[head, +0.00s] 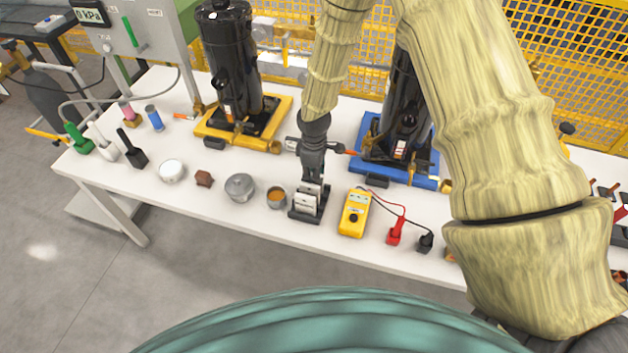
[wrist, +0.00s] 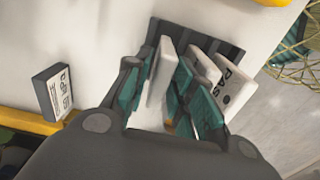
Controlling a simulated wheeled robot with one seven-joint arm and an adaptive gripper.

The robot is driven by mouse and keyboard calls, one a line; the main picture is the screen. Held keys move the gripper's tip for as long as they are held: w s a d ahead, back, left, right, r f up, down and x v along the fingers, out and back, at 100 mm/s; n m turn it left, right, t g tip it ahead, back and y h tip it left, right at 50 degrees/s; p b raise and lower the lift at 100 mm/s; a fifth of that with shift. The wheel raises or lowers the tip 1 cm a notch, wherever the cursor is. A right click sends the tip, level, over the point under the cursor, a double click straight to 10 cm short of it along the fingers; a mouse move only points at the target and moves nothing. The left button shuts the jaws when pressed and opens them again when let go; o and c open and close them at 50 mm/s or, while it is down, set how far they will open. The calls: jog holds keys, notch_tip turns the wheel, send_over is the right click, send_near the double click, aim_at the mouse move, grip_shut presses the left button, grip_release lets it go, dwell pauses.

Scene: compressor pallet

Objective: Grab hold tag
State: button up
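A dark slotted rack (head: 302,217) on the white bench holds white upright tags (head: 309,193). In the wrist view the rack (wrist: 205,38) holds a tag reading "PAS…" (wrist: 236,92) on the right, outside my right finger. Another white tag (wrist: 160,74) stands between my fingers, close to the left one; its lettering is not readable, so I cannot confirm it is the hold tag. My gripper (head: 312,178) points down over the rack. In the wrist view my gripper (wrist: 166,90) has teal pads apart around that tag, with a gap visible.
A yellow multimeter (head: 355,212) lies close right of the rack, with red and black probes (head: 395,232). An orange-filled cup (head: 276,197) and a round metal tin (head: 240,187) stand left. Black compressors on yellow (head: 215,135) and blue (head: 432,182) pallets stand behind.

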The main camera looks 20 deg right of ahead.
jog(key=shift+f, duration=0.7)
grip_shut()
jog(key=shift+r, duration=0.1)
